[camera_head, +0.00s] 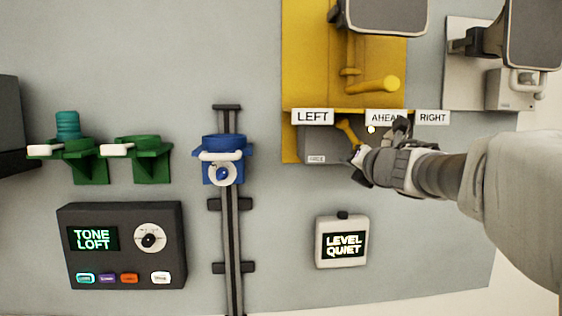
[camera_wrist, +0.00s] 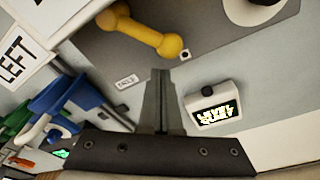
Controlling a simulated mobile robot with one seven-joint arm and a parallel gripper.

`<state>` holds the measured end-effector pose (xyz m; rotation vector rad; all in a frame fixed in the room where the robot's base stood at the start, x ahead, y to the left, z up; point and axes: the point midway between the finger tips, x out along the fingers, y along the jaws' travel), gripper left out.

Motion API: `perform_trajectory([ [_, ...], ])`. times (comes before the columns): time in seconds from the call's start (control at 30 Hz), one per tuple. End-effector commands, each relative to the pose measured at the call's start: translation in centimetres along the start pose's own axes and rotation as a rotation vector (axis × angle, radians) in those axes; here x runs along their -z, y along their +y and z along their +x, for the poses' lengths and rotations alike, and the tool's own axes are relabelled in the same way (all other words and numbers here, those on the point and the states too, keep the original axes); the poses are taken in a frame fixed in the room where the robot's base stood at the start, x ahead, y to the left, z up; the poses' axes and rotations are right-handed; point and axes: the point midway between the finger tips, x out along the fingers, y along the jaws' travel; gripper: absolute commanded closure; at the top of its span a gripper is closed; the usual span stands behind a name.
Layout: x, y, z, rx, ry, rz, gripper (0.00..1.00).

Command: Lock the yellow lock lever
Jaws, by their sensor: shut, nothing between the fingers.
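A small yellow lever (camera_head: 348,131) sits on a grey box (camera_head: 318,145) below the yellow panel, just under the LEFT and AHEAD labels. It also shows in the wrist view as a yellow bar with rounded ends (camera_wrist: 143,31), lying slantwise on the grey face. A larger yellow handle (camera_head: 375,86) sticks out of the yellow panel above. My gripper (camera_head: 357,160) is just below and right of the small lever and hides part of the box. In the wrist view my gripper's fingers (camera_wrist: 161,76) are together and empty, apart from the lever in the picture.
The LEFT (camera_head: 312,117), AHEAD (camera_head: 383,117) and RIGHT (camera_head: 432,117) labels line the ledge. A LEVEL QUIET display (camera_head: 341,243) is below. A blue holder (camera_head: 222,160) on a rail, green holders (camera_head: 150,158) and a TONE LOFT box (camera_head: 121,245) are to the left.

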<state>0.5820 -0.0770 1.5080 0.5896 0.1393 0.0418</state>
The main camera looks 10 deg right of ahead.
Motion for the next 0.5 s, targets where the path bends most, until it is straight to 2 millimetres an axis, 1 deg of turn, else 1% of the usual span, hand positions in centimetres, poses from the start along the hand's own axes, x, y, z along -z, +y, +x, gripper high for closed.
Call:
perform_trajectory([
  [0.17, 0.9, -0.2, 0.4, -0.001, 0.001, 0.001, 1.0],
  [0.47, 4.2, -1.0, 2.1, 0.001, -0.001, -0.001, 1.0],
  [0.5, 4.0, -0.7, 1.7, 0.001, -0.003, -0.001, 1.0],
])
